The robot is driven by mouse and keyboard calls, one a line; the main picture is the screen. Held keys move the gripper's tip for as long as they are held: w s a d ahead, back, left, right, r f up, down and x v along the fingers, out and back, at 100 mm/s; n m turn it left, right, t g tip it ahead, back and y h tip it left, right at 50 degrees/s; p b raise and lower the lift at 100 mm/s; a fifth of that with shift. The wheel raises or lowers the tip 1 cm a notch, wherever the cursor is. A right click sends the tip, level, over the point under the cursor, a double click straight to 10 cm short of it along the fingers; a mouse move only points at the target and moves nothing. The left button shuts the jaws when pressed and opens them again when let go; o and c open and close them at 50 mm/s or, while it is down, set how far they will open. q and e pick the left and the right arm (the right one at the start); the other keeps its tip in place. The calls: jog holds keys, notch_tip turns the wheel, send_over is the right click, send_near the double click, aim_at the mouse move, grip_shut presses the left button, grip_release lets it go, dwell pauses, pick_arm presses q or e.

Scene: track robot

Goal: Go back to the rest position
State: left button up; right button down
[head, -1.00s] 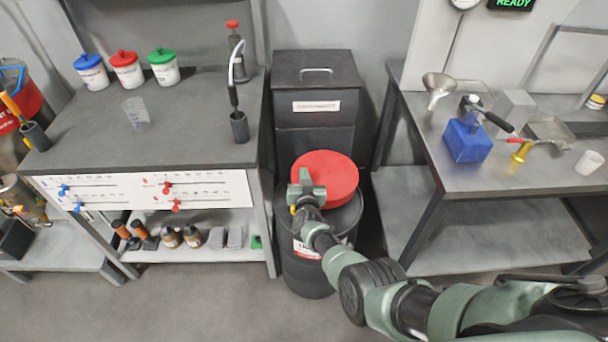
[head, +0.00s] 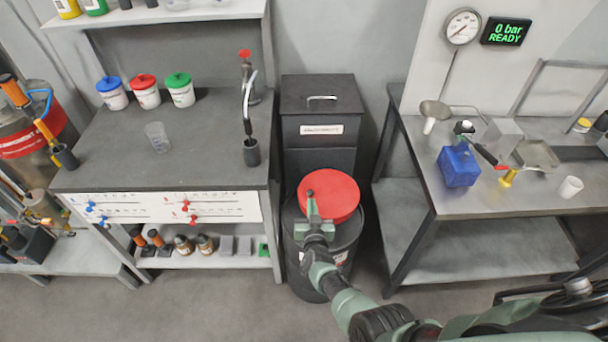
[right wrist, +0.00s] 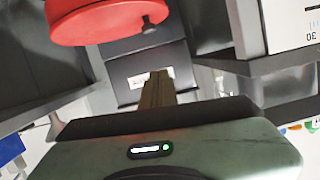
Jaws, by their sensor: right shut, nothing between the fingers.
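My right gripper (head: 311,197) is shut with nothing between its fingers. In the head view it overlaps the front left part of the round red lid (head: 339,196) of a black drum (head: 342,248). In the right wrist view my closed fingers (right wrist: 157,90) point away from the camera. The red lid (right wrist: 95,22) shows there at the upper left, apart from the fingers. My left gripper is in neither view.
A dark bin (head: 321,107) stands behind the drum. A workbench (head: 205,130) with lidded jars is on the left. Bare floor (head: 215,305) lies in front.

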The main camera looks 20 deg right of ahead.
jog(key=s+a+f+n+g+y+b, duration=0.2)
jog(key=s+f+n+g+y+b, duration=0.3)
jog(key=s+f, duration=1.95)
jog(key=s+d+f+g+b, duration=0.1)
jog(key=s+f+g, duration=0.2)
jog(key=s, duration=0.7)
jog(key=s+d+f+n+g+b, duration=0.1)
jog(key=s+d+f+g, duration=0.1)
jog(key=s+f, duration=0.3)
jog(key=s+d+f+g+h+b, duration=0.1)
jog(key=s+f+g+b, duration=0.1)
jog(key=s, duration=1.2)
notch_tip(320, 180, down, 3)
jog(key=shift+s+d+r+n+g, duration=0.15)
jog(key=shift+s+d+n+g, duration=0.2)
jog(key=shift+g, duration=0.45)
